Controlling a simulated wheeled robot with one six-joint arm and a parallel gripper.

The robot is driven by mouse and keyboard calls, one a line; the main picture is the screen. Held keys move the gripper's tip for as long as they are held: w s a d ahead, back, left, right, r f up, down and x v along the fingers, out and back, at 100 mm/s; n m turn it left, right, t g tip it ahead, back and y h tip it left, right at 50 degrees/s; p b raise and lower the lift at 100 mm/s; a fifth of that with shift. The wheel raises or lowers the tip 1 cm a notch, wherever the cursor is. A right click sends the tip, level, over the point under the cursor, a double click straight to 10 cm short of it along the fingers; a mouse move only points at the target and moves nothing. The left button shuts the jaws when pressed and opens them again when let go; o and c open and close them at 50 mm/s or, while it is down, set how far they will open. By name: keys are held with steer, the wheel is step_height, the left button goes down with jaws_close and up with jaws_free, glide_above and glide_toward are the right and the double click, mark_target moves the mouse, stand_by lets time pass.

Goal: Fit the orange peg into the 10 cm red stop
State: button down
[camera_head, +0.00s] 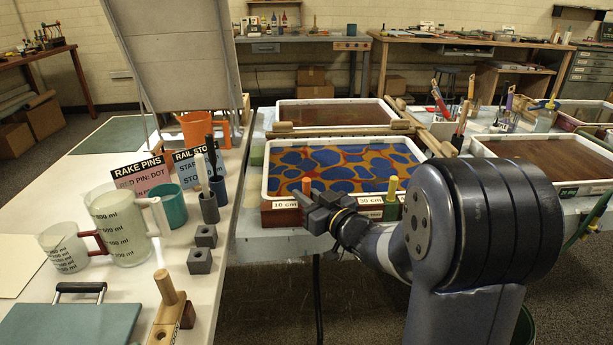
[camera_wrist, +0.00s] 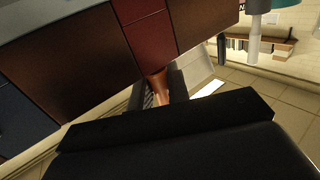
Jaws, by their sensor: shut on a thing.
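The orange peg (camera_head: 306,186) stands roughly upright between the fingers of my gripper (camera_head: 316,207), its top showing above them. In the wrist view, the peg (camera_wrist: 160,86) is held by the shut fingers, with one end meeting the edge of a red block (camera_wrist: 150,38). My gripper is at the front rim of the blue-and-orange marbled tray (camera_head: 266,178), just right of the "10 cm" label (camera_head: 286,205). The red front below that label is partly hidden by my gripper. I cannot tell whether the peg's end is inside a hole.
A yellowish peg (camera_head: 393,186) stands by the "30 cm" label (camera_head: 369,201) on the same tray front. The white table (camera_head: 120,180) at left holds measuring jugs, a teal cup (camera_head: 172,207), grey blocks (camera_head: 200,261) and a wooden block with a peg (camera_head: 166,288). Other trays stand behind and right.

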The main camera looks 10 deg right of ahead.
steer(key=shift+s+f, duration=0.1)
steer(key=shift+f, duration=0.35)
steer(key=c, duration=1.3)
jaws_free()
steer(key=v, duration=0.3)
steer(key=p+v, duration=0.1)
steer(key=v, duration=0.6)
steer(key=shift+s+d+r+p, duration=0.25)
steer(key=shift+s+r+p, duration=0.05)
steer(key=shift+r+p, duration=0.1)
steer(key=b+x, duration=0.2)
steer(key=x, duration=0.9)
steer(key=shift+f, duration=0.15)
steer(key=shift+s+f, duration=0.1)
steer(key=shift+f, duration=0.05)
